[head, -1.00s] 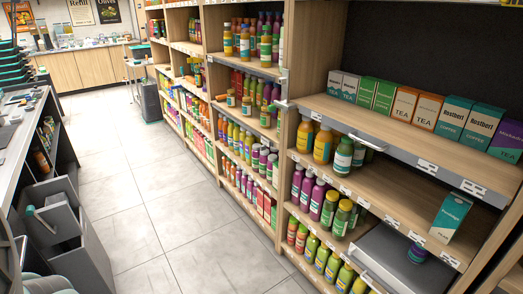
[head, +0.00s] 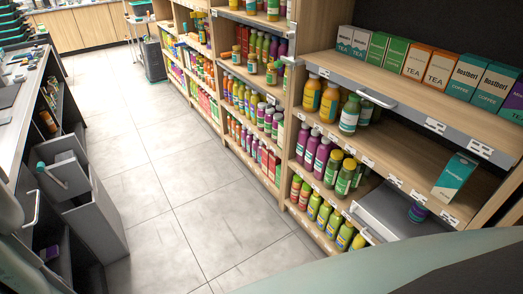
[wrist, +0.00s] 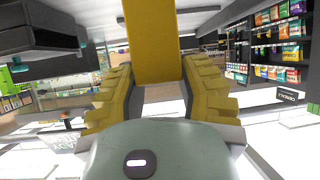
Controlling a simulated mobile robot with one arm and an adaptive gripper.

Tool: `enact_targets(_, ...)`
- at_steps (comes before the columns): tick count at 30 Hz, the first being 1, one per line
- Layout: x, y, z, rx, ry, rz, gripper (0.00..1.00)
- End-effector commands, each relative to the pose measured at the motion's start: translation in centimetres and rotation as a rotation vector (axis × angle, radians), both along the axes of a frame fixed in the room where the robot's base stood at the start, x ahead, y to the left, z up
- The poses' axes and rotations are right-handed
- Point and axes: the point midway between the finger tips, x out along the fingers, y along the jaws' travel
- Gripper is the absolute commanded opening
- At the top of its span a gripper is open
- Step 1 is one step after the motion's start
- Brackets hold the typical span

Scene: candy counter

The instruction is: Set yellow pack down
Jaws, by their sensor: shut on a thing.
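My gripper (wrist: 157,68) shows in the wrist view, its two ridged yellowish fingers shut on the yellow pack (wrist: 154,38). The pack stands up between the fingers as a plain dark-yellow block, and its top runs out of the picture. Neither the pack nor the fingers show in the head view, where a pale curved part of my own body covers the lower right corner.
Wooden shelves on the right hold tea boxes (head: 377,49), bottles (head: 312,95) and a teal-white carton (head: 455,176). A grey tray (head: 385,212) sits on a lower shelf with a small dark jar (head: 418,212). Grey bins (head: 95,215) stand left; the tiled floor (head: 165,190) between is clear.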

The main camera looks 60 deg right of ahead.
Motion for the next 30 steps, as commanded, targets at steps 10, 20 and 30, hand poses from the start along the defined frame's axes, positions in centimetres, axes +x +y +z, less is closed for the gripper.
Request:
enact_targets(10, 2.1, 4.6, -0.2, 0.000, 0.000, 0.001, 0.00)
enact_targets(20, 2.8, 5.7, -0.9, -0.001, -0.001, -0.005, 0.00)
enact_targets(30, 2.7, 5.7, -3.8, 0.000, 0.002, -0.005, 0.00)
